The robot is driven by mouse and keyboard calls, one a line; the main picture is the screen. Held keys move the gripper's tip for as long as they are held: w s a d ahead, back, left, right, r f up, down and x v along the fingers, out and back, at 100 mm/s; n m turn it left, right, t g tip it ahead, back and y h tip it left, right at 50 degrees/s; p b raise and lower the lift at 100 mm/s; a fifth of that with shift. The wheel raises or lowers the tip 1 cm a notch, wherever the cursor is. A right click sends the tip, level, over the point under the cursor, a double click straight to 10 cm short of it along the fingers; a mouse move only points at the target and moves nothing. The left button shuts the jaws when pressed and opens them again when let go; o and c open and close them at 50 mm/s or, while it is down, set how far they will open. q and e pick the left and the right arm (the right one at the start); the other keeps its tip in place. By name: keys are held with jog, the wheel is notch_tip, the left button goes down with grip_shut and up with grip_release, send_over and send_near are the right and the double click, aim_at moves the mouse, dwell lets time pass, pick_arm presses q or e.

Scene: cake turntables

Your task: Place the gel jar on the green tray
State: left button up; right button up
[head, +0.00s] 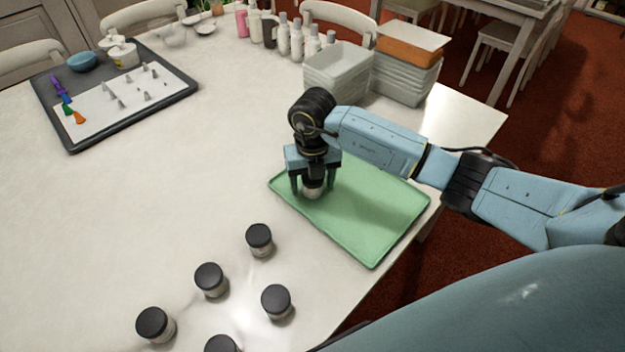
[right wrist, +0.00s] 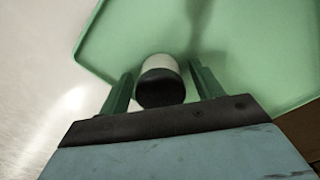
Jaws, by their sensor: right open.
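The green tray (head: 375,213) lies flat at the table's right edge; it fills much of the right wrist view (right wrist: 262,60). A gel jar (head: 313,192) with a black lid and pale body is at the tray's left part. It also shows in the right wrist view (right wrist: 159,66). My right gripper (head: 313,187) points down over the tray, one finger on each side of this jar. It is open, with gaps between jar and fingers in the right wrist view (right wrist: 160,84). The jar appears to rest on the tray. My left gripper is not in view.
Several more black-lidded jars (head: 259,239) stand on the table at the front. A dark tray (head: 180,92) with piping tips is at the far left. Grey bins (head: 337,72) and bottles (head: 297,40) stand at the back. The table's middle left is clear.

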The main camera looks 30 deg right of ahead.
notch_tip(320, 180, up, 4)
jog(key=shift+f+p, duration=0.15)
jog(key=shift+p, duration=0.3)
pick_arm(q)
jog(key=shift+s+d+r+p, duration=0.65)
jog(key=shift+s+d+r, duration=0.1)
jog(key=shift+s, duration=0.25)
pick_arm(e)
notch_tip(320, 180, up, 9)
jog(key=shift+f, duration=0.15)
jog(key=shift+a, duration=0.1)
